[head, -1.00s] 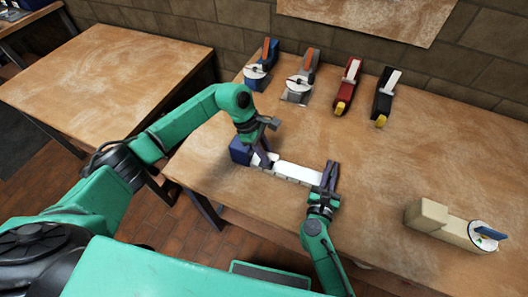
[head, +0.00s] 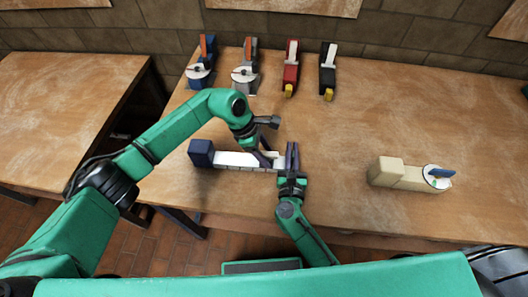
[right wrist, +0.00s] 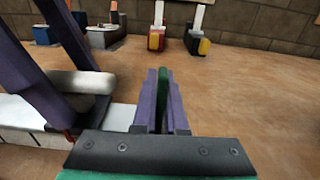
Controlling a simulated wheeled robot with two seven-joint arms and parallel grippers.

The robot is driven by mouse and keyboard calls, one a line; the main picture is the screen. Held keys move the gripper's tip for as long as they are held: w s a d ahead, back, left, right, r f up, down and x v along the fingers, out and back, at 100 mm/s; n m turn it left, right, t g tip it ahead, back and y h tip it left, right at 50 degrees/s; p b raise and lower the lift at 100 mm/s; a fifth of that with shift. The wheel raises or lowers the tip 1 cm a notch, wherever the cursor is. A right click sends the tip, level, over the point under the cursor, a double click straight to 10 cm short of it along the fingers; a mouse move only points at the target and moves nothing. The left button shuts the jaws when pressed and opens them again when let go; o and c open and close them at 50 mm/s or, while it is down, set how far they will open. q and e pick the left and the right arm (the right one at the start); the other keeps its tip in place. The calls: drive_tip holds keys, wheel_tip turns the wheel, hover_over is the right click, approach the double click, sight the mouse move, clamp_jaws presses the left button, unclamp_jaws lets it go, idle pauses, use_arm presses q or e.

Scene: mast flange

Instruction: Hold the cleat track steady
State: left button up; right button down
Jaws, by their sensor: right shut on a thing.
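The cleat track (head: 232,160) is a white segmented bar lying on the table with a dark blue block (head: 201,152) at its left end. In the right wrist view the bar (right wrist: 25,137) runs in from the left. My left gripper (head: 267,158) is over the bar close to my right gripper. Its fingers (right wrist: 55,65) show apart beside a pale rounded piece (right wrist: 82,83) on the bar; I cannot tell whether they grip it.
At the table's back stand a blue device (head: 200,68), a grey one (head: 245,72), a red one (head: 291,68) and a black one (head: 328,72). A beige device (head: 400,173) lies at the right. The table between is clear.

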use_arm(q)
drive_tip(key=v, duration=1.2)
use_arm(e)
drive_tip(key=c, duration=0.9)
unclamp_jaws()
